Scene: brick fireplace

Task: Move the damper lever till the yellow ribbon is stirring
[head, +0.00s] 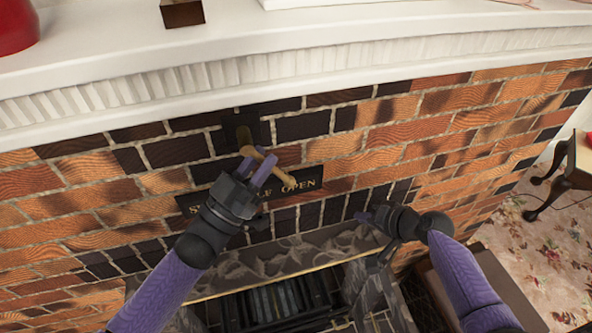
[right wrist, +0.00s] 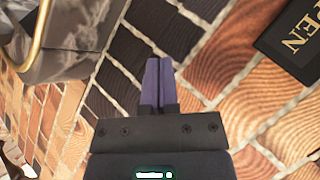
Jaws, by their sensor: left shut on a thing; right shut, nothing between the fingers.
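The damper lever (head: 283,176) is a brass-coloured handle in front of the brick chimney face, below the mantel. A dark mounting plate (head: 264,131) with a brass piece is just above it. My left gripper (head: 262,169) is shut on the lever, its purple fingers across the handle. My right gripper (head: 368,216) is shut and empty, in front of the dark bricks right of the lever. Its closed fingers (right wrist: 158,84) also show in the right wrist view. I cannot make out a yellow ribbon in either view.
A black sign (head: 308,184) with gold letters ending in OPEN is behind the lever, partly hidden by my left gripper. The white mantel (head: 400,52) overhangs above. A grate (head: 275,303) is in the firebox below. A wooden table (head: 582,160) stands at right.

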